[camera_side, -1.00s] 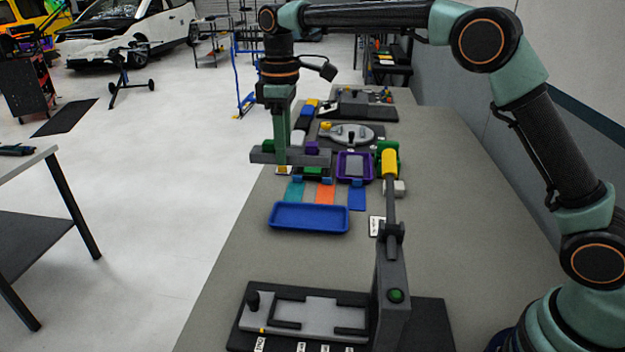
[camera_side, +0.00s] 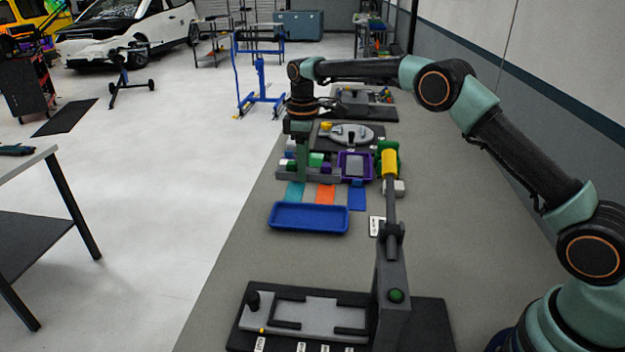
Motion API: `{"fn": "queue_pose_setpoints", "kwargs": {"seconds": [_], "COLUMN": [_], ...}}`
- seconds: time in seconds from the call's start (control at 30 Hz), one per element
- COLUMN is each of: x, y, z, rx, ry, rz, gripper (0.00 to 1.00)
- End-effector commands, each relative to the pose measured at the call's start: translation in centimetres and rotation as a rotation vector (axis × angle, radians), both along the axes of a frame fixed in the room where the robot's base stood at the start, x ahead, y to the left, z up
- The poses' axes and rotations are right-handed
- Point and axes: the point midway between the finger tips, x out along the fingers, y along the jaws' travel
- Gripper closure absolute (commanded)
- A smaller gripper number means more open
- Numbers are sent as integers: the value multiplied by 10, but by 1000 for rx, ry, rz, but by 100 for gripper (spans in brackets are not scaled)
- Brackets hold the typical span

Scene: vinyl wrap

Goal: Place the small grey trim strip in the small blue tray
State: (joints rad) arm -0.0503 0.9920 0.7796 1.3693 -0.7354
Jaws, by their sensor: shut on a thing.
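The blue tray (camera_side: 306,229) lies empty on the bench, in front of the coloured strips. My gripper (camera_side: 303,172) is beyond the tray, pointing down, with one teal finger showing in front of a dark grey bar. It is shut on this bar, which looks like the grey trim strip (camera_side: 323,177). The strip lies crosswise in the view, farther back than the tray and apart from it. I cannot tell whether it touches the bench or the things behind it. The far finger is hidden.
Teal, orange (camera_side: 325,194) and blue (camera_side: 357,197) flat strips lie between gripper and tray. A purple tray (camera_side: 342,167) and a yellow-topped lever (camera_side: 389,164) stand to the right. A grey fixture (camera_side: 315,315) is in front.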

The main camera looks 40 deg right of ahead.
Motion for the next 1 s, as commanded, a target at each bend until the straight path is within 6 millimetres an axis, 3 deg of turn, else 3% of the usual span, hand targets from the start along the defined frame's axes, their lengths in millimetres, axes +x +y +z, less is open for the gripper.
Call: {"fn": "queue_pose_setpoints", "kwargs": {"seconds": [0.1,0.3,0.57,0.8,1.0], "x": [-1,-1,0,-1,0], "y": [0,0,0,0,0], "z": [-31,-69,-86,-119,-123], "rx": [-1,0,0,0,0], "ry": [5,3,1,1,0], "rz": [0,0,0,0,0], "gripper": [100,100,100,100,100]}}
